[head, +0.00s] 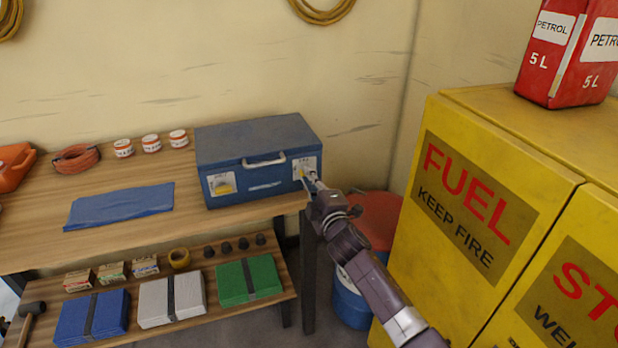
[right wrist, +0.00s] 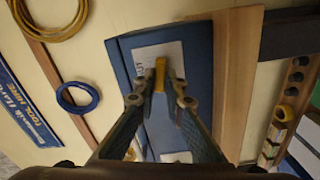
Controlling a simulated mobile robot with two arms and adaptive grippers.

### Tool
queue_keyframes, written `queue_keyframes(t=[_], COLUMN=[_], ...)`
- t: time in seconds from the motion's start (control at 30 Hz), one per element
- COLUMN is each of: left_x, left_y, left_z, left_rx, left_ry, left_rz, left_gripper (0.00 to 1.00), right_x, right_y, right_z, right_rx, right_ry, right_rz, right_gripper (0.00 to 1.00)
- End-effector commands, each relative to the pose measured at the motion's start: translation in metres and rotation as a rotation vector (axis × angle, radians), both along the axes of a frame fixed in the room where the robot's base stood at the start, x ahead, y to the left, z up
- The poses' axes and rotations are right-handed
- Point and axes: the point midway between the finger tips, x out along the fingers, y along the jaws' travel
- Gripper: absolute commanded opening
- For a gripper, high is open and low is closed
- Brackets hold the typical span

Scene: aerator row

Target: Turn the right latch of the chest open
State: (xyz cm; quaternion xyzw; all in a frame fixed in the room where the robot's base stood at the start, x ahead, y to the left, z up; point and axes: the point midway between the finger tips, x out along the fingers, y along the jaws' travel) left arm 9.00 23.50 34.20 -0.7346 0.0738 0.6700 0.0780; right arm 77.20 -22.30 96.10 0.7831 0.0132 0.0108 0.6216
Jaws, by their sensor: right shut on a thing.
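A blue chest (head: 257,142) with a pale carry handle stands closed at the right end of the wooden bench. Its front has a left latch (head: 225,188) and a right latch, each yellow on a white plate. The right latch is mostly covered by my right gripper (head: 309,178) in the head view. In the right wrist view the yellow right latch (right wrist: 160,74) sits between the fingertips of my right gripper (right wrist: 160,88), which is shut on it. The blue chest (right wrist: 125,55) fills the middle there. My left gripper is not in view.
The yellow fuel cabinet (head: 480,205) stands close to the right of my right arm, with a red petrol can (head: 567,50) on top. A red-topped blue drum (head: 350,300) is below. A blue cloth (head: 118,205) lies on the bench (head: 40,240); several boxes fill the lower shelf.

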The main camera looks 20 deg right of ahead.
Motion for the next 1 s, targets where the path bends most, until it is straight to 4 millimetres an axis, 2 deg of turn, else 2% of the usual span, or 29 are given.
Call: queue_keyframes(t=[0.4, 1.0], left_x=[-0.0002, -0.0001], left_y=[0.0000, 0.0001], left_z=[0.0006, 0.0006], left_rx=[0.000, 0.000], left_ry=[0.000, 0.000], left_rz=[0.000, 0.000], left_gripper=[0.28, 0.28], right_x=[-0.0001, -0.0002], right_y=[0.0002, 0.0002], right_z=[-0.0021, -0.0027], right_rx=[-0.211, -0.247], right_ry=[-0.005, -0.006], right_rz=[-0.001, 0.001], right_gripper=[0.00, 0.00])
